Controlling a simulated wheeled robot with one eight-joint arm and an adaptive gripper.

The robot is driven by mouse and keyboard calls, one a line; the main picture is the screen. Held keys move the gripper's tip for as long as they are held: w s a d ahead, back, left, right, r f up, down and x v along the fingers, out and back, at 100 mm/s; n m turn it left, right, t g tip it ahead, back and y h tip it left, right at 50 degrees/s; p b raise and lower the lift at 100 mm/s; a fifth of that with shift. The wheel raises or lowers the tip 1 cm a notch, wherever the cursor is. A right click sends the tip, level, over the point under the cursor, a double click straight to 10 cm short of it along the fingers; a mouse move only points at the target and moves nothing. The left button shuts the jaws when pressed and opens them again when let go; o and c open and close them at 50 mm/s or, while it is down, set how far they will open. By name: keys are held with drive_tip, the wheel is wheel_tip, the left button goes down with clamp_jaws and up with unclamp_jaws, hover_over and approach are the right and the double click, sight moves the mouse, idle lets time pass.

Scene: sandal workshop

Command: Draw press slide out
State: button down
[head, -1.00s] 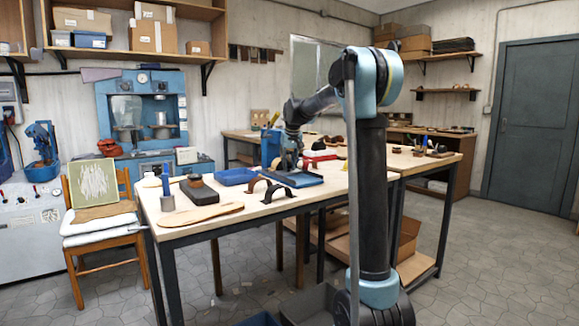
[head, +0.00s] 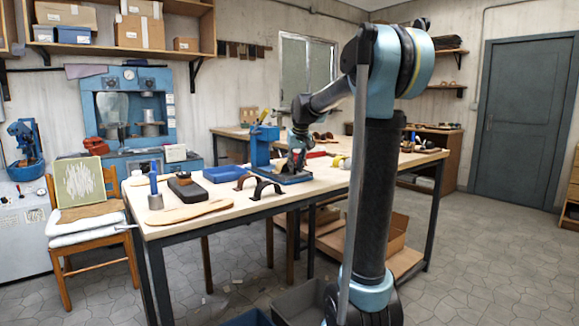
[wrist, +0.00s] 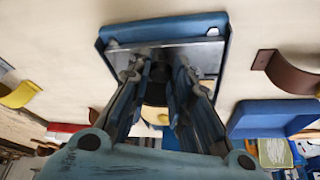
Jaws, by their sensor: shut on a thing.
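A blue press (head: 262,146) stands on the workbench (head: 222,192). Its blue slide (head: 290,178) lies low at its front right. In the wrist view the slide shows as a blue tray (wrist: 216,22) with a shiny metal plate (wrist: 125,57) on it. My gripper (head: 297,160) points down over the slide. In the wrist view its two fingers (wrist: 158,72) close around a dark upright handle (wrist: 157,88) above the plate. The fingers hide much of the handle and its foot. How far the slide stands out of the press is hard to tell.
Brown arched straps (head: 265,187) and a blue tray (head: 222,173) lie left of the slide. Open floor (head: 470,265) extends to the right.

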drive_tip(key=shift+s+d, duration=0.25)
drive_tip(key=shift+s, duration=0.05)
drive_tip(key=c, duration=1.4)
unclamp_jaws()
drive_tip(key=shift+r, duration=0.1)
drive_tip(key=v, duration=1.1)
drive_tip(key=shift+s+r, duration=0.1)
drive_tip(key=shift+r, duration=0.25)
drive_tip(key=shift+s+f, duration=0.1)
drive_tip(key=s+d+f, duration=0.2)
drive_tip(key=s+f, duration=0.9)
drive_tip(key=s, duration=0.1)
drive_tip(key=s+d+f+m+g, duration=0.1)
drive_tip(key=s+d+f, duration=0.2)
drive_tip(key=s+f, duration=0.9)
drive_tip(key=s+d+f+m+g+h, duration=0.1)
drive_tip(key=s+d+f, duration=0.1)
drive_tip(key=s+f, duration=1)
drive_tip(key=shift+s+d, duration=0.4)
drive_tip(key=shift+s, duration=0.2)
